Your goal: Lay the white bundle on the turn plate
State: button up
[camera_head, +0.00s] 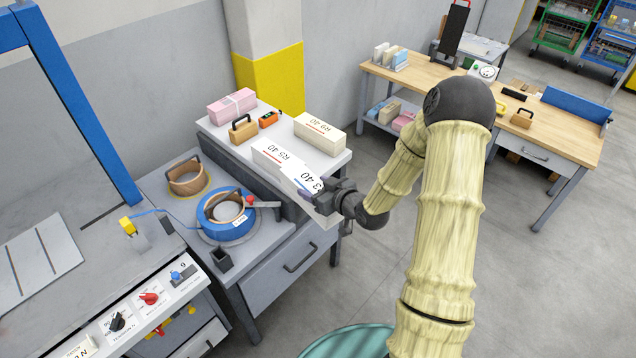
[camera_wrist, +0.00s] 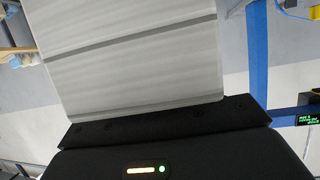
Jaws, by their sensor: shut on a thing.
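My gripper (camera_head: 334,198) is shut on a white bundle (camera_head: 301,179) with a blue stripe and a printed label partly reading "40". The bundle is tilted at the front right edge of the light side table; I cannot tell whether it touches the table or its neighbour. In the wrist view the held bundle (camera_wrist: 130,60) fills the upper middle, pale grey with a dark strap line across it. The flat grey panel (camera_head: 38,262) with dark lines on the left bench may be the turn plate; I cannot tell for sure.
Beside the held bundle lies a white bundle with a red stripe (camera_head: 279,156).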

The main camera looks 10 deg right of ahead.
aim_at(329, 226)
jog(key=shift+s+a+f, duration=0.1)
jog(key=shift+f, duration=0.3)
jog(key=s+d+f+m+h, duration=0.1)
jog(key=s+f+h, duration=0.1)
jog(key=f, duration=0.1)
jog(key=s+f+m+t+h, duration=0.1)
jog(key=f+m+h, duration=0.1)
jog(key=f, duration=0.1)
jog(key=s+d+f+m+h, duration=0.1)
jog(key=s+f+m+h, duration=0.1)
jog(key=f, duration=0.1)
jog(key=shift+s+d+f+t, duration=0.3)
jog(key=shift+d+f+t, duration=0.05)
jog(key=shift+t, duration=0.05)
jog(key=shift+s+d+f+h, duration=0.15)
jog(key=shift+s+f+h, duration=0.05)
jog(key=shift+h, duration=0.1)
